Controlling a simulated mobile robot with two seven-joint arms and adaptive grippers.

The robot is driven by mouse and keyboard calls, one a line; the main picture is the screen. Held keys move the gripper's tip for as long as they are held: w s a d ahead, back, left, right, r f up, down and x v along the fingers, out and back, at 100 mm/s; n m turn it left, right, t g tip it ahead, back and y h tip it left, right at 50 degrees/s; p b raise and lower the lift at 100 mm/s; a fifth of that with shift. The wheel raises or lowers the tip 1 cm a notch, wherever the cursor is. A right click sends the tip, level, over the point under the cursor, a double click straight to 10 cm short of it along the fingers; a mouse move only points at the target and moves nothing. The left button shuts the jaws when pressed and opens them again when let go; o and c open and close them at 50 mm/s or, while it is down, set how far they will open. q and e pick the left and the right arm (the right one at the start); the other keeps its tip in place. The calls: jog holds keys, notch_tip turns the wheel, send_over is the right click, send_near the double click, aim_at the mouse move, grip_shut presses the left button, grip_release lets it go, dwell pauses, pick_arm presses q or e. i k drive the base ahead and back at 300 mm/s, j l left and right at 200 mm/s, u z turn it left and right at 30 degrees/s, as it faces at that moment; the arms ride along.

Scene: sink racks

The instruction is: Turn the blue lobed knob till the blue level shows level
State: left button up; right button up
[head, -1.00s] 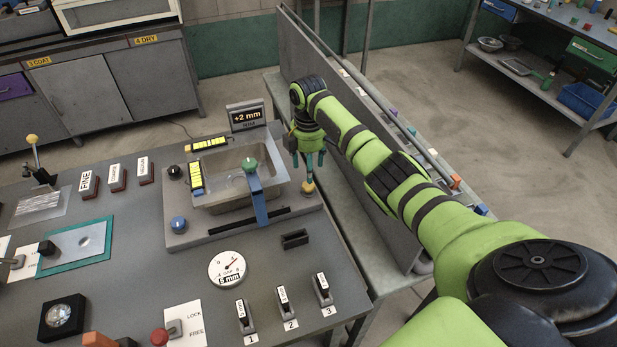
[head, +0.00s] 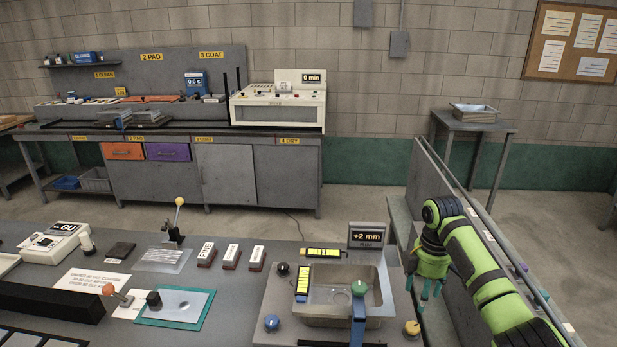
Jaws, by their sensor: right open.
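The blue lobed knob (head: 271,323) sits at the front left corner of the grey sink plate in the head view. Two bright yellow-green spirit levels lie on the sink, one along the back edge (head: 322,253) and one along the left edge (head: 303,284). My right gripper (head: 423,292) is open, pointing down at the right of the sink, beyond a yellow knob (head: 411,328) and well away from the blue one. My left gripper is not in view.
A blue bar (head: 358,328) with a green knob (head: 358,288) crosses the sink's front. A display (head: 367,236) reading +2 mm stands behind it. A black knob (head: 283,269) is at the back left. Several label blocks (head: 231,257) stand left of the sink. A grey upright panel (head: 440,192) is at right.

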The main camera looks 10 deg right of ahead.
aim_at(271, 321)
jog(key=k+j, duration=1.15)
jog(key=k, duration=0.1)
